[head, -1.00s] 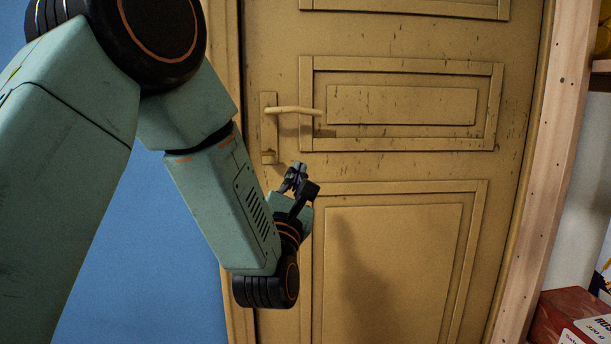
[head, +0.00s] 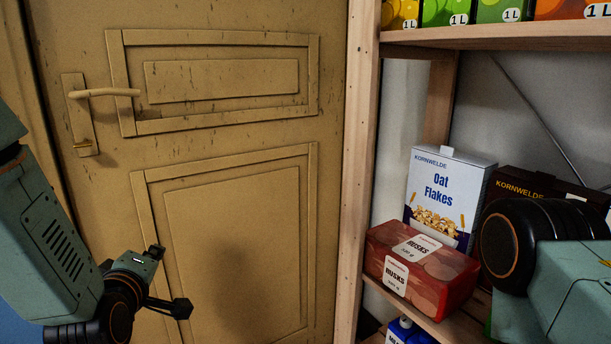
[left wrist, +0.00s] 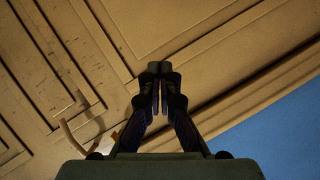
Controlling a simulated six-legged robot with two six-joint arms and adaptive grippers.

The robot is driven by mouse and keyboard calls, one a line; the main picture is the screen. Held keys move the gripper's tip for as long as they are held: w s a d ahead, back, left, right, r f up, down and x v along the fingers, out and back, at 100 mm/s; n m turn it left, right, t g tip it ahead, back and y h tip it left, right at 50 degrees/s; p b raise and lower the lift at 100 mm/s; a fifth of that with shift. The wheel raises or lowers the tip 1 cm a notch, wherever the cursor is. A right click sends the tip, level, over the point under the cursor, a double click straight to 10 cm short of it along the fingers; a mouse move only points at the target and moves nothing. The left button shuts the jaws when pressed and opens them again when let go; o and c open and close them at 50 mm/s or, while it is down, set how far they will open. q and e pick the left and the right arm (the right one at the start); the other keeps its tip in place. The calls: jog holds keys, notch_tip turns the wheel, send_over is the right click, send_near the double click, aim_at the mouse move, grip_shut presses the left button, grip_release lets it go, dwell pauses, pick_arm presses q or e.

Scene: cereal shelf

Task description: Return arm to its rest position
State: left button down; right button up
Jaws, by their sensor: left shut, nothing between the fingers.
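My left arm (head: 45,235) comes in from the left edge of the head view, in front of a yellow-brown door. My left gripper (head: 165,283) is at its end, in front of the door's lower panel and below the handle. It is shut and empty. In the left wrist view its two fingers (left wrist: 155,80) lie together, with the panelled door behind them. A green and black part of my right arm (head: 560,265) shows at the right edge of the head view, in front of the shelf. The right gripper is hidden or out of view.
The door (head: 225,235) has a lever handle (head: 105,93). A wooden shelf (head: 362,200) stands to its right. It holds a red Husks box (head: 445,275), a white Oat Flakes box (head: 447,185), a dark Kornwelde box (head: 525,184) and cartons (head: 450,12) above.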

pick_arm(q)
jog(key=s+d+f+m+g+h+p, duration=0.25)
jog(key=s+f+m+g, duration=0.6)
jog(key=s+f, duration=0.6)
jog(key=s+d+f+m+g+p, duration=0.1)
jog(key=s+f, duration=0.4)
jog(key=s, duration=0.6)
jog(key=s+d+f+m+g+p, duration=0.1)
jog(key=s+f+m+g+p, duration=0.2)
jog(key=s, duration=0.9)
notch_tip(320, 180, down, 3)
jog(key=shift+r+m+g, duration=0.2)
jog(key=shift+m+g, duration=0.45)
jog(key=shift+g, duration=0.6)
